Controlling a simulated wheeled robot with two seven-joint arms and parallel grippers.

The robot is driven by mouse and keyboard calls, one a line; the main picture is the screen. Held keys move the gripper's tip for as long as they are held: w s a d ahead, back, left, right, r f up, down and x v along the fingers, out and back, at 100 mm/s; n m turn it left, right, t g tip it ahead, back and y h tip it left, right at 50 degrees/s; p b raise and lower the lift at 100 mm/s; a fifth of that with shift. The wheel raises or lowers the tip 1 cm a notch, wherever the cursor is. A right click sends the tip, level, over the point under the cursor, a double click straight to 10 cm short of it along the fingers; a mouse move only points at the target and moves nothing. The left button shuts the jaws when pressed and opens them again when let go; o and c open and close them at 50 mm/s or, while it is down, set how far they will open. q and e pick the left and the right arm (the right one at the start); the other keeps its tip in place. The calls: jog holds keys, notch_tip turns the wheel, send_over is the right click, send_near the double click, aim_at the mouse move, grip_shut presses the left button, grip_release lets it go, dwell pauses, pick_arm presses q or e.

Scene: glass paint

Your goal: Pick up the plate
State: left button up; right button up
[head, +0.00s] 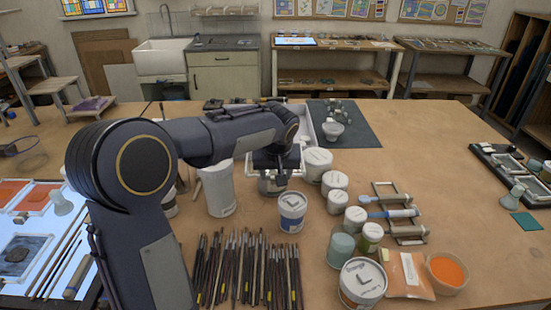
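My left arm comes in from the left and reaches over the middle of the table. Its gripper (281,180) hangs over the cluster of jars, just behind a white tub with a blue label (292,213). Its fingertips are small and partly hidden, and I cannot tell whether they are open or hold anything. No plate can be made out with certainty. Flat framed panels, one with orange (38,198) and one dark (22,256), lie on the lit board at the left. My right gripper is not in view.
Brushes (247,270) lie in a row at the front. White jars (318,163), a large tub (362,284) and an orange bowl (447,273) crowd the middle and right front. A small white bowl (333,131) stands on a dark mat (360,137).

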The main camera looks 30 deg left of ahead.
pick_arm(q)
jog(key=shift+a+f, duration=0.1)
jog(key=shift+f, duration=0.1)
grip_shut()
jog(key=shift+r, duration=0.1)
